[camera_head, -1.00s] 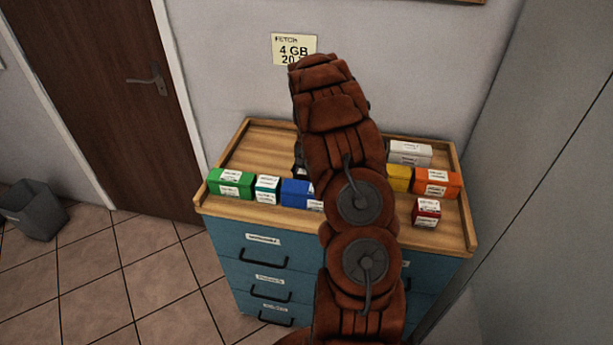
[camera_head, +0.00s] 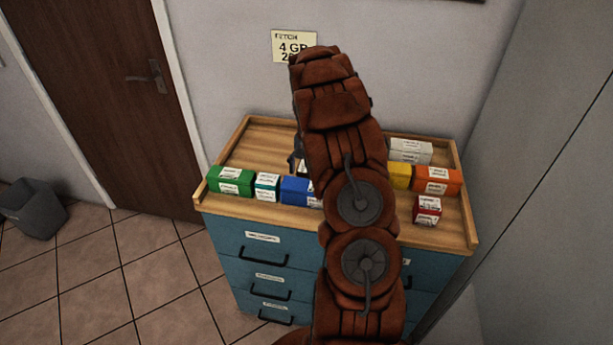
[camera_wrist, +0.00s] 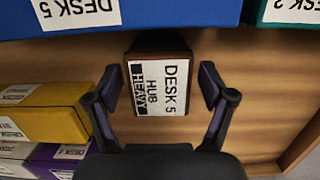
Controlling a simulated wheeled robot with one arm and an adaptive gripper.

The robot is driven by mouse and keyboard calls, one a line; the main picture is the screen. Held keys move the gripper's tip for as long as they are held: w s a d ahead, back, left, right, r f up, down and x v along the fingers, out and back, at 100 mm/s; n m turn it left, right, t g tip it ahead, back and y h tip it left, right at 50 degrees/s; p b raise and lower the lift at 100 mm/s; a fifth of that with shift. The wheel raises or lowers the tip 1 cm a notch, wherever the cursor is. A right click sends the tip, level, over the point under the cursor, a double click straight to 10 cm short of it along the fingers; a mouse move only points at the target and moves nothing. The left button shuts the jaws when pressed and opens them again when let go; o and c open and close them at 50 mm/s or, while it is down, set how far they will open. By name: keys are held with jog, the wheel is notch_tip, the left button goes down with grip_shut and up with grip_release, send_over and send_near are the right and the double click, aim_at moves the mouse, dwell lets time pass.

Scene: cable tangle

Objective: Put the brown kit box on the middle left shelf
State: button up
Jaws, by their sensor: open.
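A small dark brown box (camera_wrist: 160,48) stands on the wooden top in the wrist view. Its white label reads "DESK 5 HUB HEAVY". My gripper (camera_wrist: 158,80) is open, with one finger on each side of the box. A gap shows between each finger and the box. In the head view my arm hides this box and most of the gripper; only a dark bit of the gripper shows at the arm's left edge. No shelf is in view.
The blue drawer cabinet (camera_head: 238,262) has a rimmed wooden top. Green (camera_head: 231,181), blue (camera_head: 297,190), yellow (camera_head: 399,176), orange (camera_head: 436,180), red (camera_head: 427,209) and white (camera_head: 409,150) boxes stand on it. A grey bin (camera_head: 35,208) is by the door (camera_head: 100,90).

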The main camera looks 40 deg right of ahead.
jog(key=r+b, duration=0.1)
jog(key=r, duration=0.2)
jog(key=r+b, duration=0.1)
jog(key=r, duration=0.2)
jog(key=d+r+b, duration=0.1)
jog(key=r, duration=0.2)
jog(key=shift+w+d+r, duration=0.1)
jog(key=shift+w+r, duration=0.1)
jog(key=shift+w, duration=0.2)
jog(key=shift+r, duration=0.35)
